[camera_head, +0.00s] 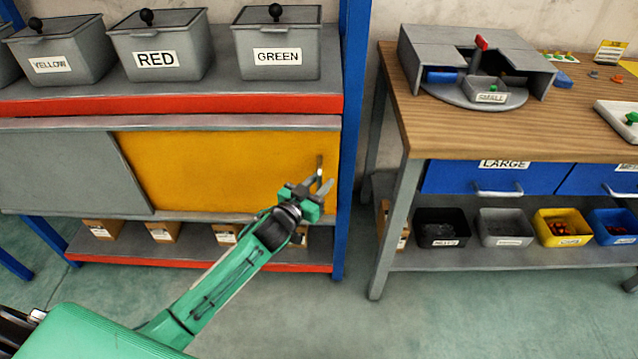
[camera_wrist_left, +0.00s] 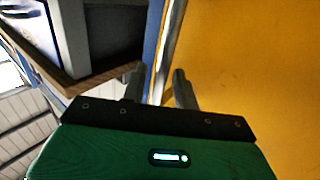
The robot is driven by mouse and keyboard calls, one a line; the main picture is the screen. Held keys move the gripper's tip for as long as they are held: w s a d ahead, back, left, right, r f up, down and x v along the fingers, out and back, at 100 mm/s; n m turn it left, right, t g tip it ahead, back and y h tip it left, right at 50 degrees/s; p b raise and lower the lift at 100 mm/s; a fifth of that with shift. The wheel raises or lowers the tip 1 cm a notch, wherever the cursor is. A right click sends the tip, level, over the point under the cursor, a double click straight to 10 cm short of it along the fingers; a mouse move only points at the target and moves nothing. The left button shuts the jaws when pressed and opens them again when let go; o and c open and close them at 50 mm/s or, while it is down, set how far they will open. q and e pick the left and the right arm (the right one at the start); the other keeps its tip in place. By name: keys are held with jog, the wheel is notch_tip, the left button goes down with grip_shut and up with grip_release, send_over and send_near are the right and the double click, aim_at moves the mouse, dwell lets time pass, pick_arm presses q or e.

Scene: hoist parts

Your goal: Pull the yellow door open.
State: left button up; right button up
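The yellow door (camera_head: 225,165) is a flat sliding-style panel in the shelf unit, beside a grey panel at its left. It also fills the right of the left wrist view (camera_wrist_left: 255,70). A small upright metal handle (camera_head: 319,165) is near the door's right edge. My left gripper (camera_head: 320,186) is at the handle's lower end, its fingers apart. In the left wrist view the left gripper's fingers (camera_wrist_left: 159,88) stand on either side of a pale strip; I cannot tell whether this is the handle or the door's frame. Contact with the handle cannot be told. My right gripper is out of view.
A blue post (camera_head: 352,140) stands just right of the door. Lidded grey bins (camera_head: 160,50) sit on the shelf above, small boxes (camera_head: 163,232) below. A wooden workbench (camera_head: 420,120) with blue drawers stands at the right. The floor in front is clear.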

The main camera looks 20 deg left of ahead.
pick_arm(q)
grip_shut()
jog(key=shift+a, duration=0.1)
